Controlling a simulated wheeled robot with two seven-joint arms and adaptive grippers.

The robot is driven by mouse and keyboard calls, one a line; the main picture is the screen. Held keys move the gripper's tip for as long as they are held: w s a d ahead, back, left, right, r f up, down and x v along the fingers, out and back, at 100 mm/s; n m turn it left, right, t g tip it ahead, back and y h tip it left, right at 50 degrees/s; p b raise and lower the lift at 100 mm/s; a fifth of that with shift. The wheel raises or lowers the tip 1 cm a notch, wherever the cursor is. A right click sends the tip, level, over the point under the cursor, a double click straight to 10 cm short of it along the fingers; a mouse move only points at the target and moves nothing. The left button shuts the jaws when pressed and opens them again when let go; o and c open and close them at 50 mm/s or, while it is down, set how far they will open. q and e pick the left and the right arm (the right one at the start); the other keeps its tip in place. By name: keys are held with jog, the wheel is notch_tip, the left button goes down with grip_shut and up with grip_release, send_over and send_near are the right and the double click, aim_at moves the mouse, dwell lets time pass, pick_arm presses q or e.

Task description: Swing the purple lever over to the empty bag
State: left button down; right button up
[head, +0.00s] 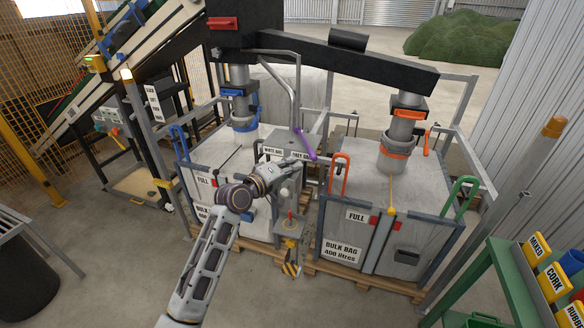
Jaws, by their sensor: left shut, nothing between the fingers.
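The purple lever (304,145) hangs at the lower end of a grey bent pipe, between two framed bulk bags. My left gripper (303,162) is shut and empty, just below and left of the lever's lower end; I cannot tell if they touch. The left bag (207,150) sits under a spout with a blue clamp (233,93). The right bag (375,185) sits under a spout with an orange clamp (408,114). Both frames carry "FULL" signs; I cannot tell which bag is empty. My right gripper is out of view.
A plate (275,152) behind my gripper reads "WHITE BAG" and a second, partly hidden label. A dark chute (350,62) spans above. An orange handle (339,172) stands right of my gripper. A green rack (508,280) with yellow labelled bins stands at lower right.

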pick_arm(q)
jog(key=shift+s, duration=0.45)
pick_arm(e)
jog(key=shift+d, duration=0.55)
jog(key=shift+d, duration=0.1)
pick_arm(q)
jog(key=shift+r, duration=0.1)
